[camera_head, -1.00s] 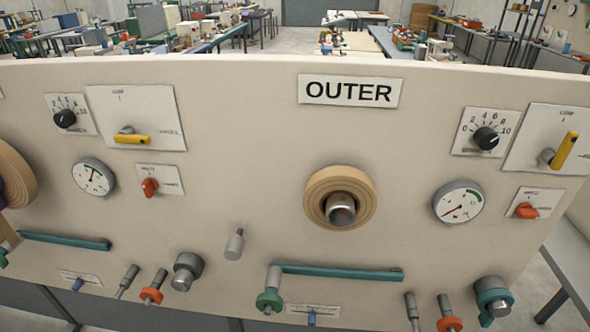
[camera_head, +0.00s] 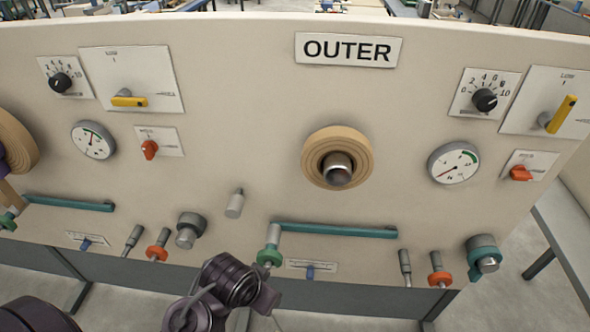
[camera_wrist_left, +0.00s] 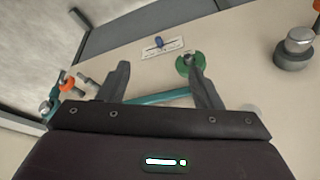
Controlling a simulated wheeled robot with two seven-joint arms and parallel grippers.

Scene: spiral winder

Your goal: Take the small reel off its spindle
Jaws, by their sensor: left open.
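The small reel (camera_head: 312,158), a tan ring of wound tape, sits around a silver spindle (camera_head: 338,170) below the OUTER sign in the head view. The spindle's end sticks out through the reel's middle. Part of my dark left arm shows at the bottom of the head view, below and left of the reel; its fingers cannot be made out there. In the left wrist view my left gripper (camera_wrist_left: 160,72) has its two fingers apart with nothing held. The panel lies beyond them, and the reel is not in that view. My right gripper is not in view.
A teal bar (camera_head: 340,231) and a green roller (camera_head: 271,257) lie below the reel; the roller also shows in the left wrist view (camera_wrist_left: 183,66). A bare grey peg (camera_head: 235,204) sticks out left of the reel. A larger reel (camera_head: 17,143) is at the left edge.

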